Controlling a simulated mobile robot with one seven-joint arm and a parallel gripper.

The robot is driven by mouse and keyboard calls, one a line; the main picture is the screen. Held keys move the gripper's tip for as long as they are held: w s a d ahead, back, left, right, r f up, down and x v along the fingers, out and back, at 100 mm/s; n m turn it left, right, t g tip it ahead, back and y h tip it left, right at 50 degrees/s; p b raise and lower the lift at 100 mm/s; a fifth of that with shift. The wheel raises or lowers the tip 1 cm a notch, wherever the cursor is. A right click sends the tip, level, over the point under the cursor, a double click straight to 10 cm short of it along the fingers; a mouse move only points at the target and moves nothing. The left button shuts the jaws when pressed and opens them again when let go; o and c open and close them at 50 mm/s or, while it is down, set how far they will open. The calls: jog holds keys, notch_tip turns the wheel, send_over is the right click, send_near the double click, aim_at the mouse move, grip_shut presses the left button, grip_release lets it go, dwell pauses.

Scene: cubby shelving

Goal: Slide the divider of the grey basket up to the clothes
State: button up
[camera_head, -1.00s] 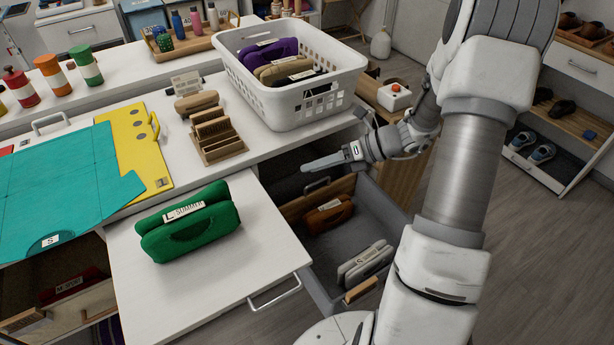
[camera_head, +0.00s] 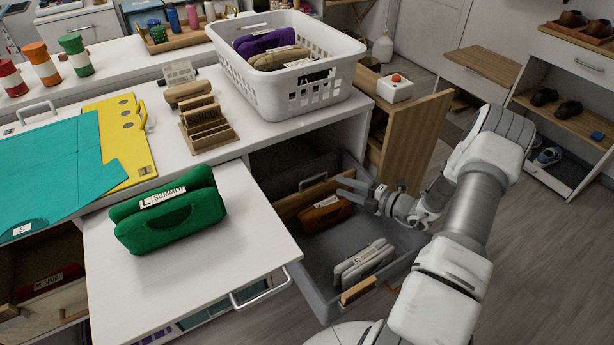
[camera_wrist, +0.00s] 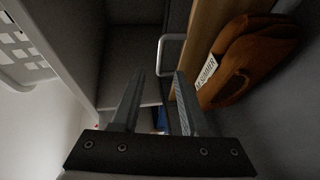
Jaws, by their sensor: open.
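The grey basket (camera_head: 308,284) is pulled out below the counter. Its wooden divider (camera_head: 284,212) stands upright across it toward the back, with a thin metal handle (camera_head: 313,180) on its far side. Brown folded clothes (camera_head: 325,214), labelled, sit just in front of the divider. In the wrist view, the divider (camera_wrist: 207,35), handle (camera_wrist: 163,52) and brown clothes (camera_wrist: 245,62) show ahead of and to the right of the fingers. My gripper (camera_head: 343,188) is open and empty over the basket, near the divider. In the wrist view, the gripper (camera_wrist: 160,74) points toward the handle, which lies beyond the fingertips.
Pale grey clothes (camera_head: 362,262) stand nearer the basket's front. A white pull-out board (camera_head: 190,285) with a green bundle (camera_head: 170,220) lies left of the basket. A white laundry basket (camera_head: 290,85) stands on the counter above. An open wooden pull-out (camera_head: 415,140) is behind my arm.

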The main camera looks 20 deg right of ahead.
aim_at(313, 177)
jog(key=b+x, duration=0.3)
jog(key=x, duration=1.1)
grip_shut()
jog(key=shift+s+d, duration=0.1)
dwell(0.8)
